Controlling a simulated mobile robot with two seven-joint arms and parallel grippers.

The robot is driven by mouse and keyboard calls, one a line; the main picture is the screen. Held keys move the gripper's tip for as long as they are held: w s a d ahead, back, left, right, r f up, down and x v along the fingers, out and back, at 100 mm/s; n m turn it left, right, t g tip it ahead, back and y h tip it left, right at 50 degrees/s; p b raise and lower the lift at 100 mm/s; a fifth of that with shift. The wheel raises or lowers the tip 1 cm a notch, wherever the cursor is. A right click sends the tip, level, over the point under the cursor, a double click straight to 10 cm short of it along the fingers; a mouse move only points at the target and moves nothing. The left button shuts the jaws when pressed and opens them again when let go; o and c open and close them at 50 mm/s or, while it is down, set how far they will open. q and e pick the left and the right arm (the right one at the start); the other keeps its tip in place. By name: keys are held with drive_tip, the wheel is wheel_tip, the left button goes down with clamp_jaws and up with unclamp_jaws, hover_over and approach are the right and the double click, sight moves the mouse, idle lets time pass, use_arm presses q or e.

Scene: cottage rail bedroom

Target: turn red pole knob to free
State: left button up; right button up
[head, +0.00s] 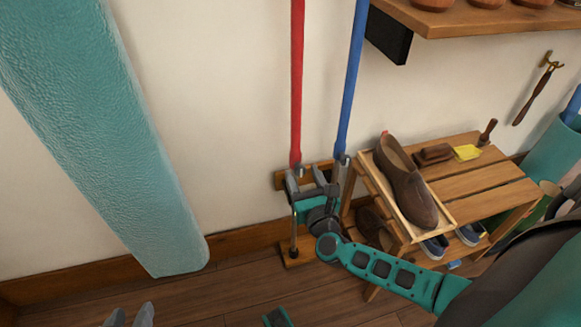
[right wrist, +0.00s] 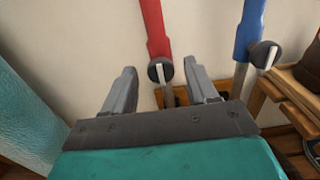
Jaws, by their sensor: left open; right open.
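The red pole (head: 297,85) stands upright near the wall. Its lower end and its dark round knob (right wrist: 161,70), with a pale mark on its face, show in the right wrist view. My right gripper (head: 308,177) is open at the foot of the red pole. In the head view the gripper hides the knob. My left gripper (head: 131,316) is open and empty at the bottom left edge, only its fingertips showing.
A blue pole (head: 352,80) with its own dark knob (right wrist: 265,54) stands close on the right. A wooden bench (head: 480,185) carries a tray (head: 447,212) with a brown shoe (head: 405,180). A shelf (head: 480,20) juts out above. A teal textured panel (head: 90,130) fills the left.

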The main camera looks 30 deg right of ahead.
drive_tip(key=shift+w+d, duration=0.15)
drive_tip(key=shift+w, duration=0.4)
drive_tip(key=c, duration=1.1)
